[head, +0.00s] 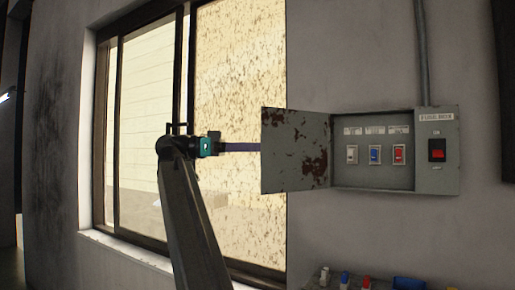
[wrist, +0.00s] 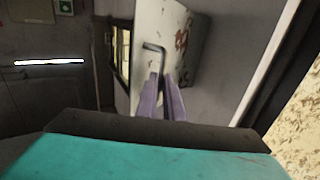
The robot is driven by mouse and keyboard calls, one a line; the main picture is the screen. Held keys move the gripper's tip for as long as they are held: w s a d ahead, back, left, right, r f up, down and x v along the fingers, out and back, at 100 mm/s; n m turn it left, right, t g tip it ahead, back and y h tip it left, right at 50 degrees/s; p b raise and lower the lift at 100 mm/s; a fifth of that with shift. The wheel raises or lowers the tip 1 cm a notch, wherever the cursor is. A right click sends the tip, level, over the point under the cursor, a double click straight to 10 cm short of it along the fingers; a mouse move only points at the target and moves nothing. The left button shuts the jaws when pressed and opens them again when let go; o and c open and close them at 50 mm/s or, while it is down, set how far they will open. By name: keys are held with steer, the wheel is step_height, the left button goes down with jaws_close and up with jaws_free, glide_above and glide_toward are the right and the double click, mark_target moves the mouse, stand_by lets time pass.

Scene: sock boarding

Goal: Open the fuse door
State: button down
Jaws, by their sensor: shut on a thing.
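The grey fuse door (head: 294,150), with rusty patches, stands swung open to the left of the fuse box (head: 371,178). In the wrist view the door (wrist: 178,25) carries a dark bent handle (wrist: 154,46). My gripper (wrist: 165,80) has its purple fingers close together on the lower end of this handle, shut on it. In the head view my gripper (head: 257,147) comes in from the left at the door's free edge, and the handle is hidden behind the door.
Inside the box are a white switch (head: 351,154), a blue switch (head: 375,154) and a red switch (head: 399,154). A red rocker switch (head: 437,149) sits on the right panel. A window (head: 240,70) lies behind my arm. Several small coloured items (head: 345,279) lie below the box.

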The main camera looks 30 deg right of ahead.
steer(key=shift+d+f, duration=0.1)
steer(key=shift+f, duration=0.2)
steer(key=c, duration=1.9)
jaws_free()
steer(key=shift+w+d, duration=0.15)
steer(key=shift+d, duration=0.05)
steer(key=shift+a+r, duration=0.1)
steer(key=shift+r, duration=0.1)
steer(key=s+a+r, duration=0.2)
steer(key=s, duration=0.5)
steer(key=s+a+r, duration=0.2)
steer(key=s+a, duration=0.1)
steer(key=s, duration=0.5)
steer(key=shift+s+a+r, duration=0.15)
steer(key=shift+a+r, duration=0.15)
steer(key=shift+r, duration=0.1)
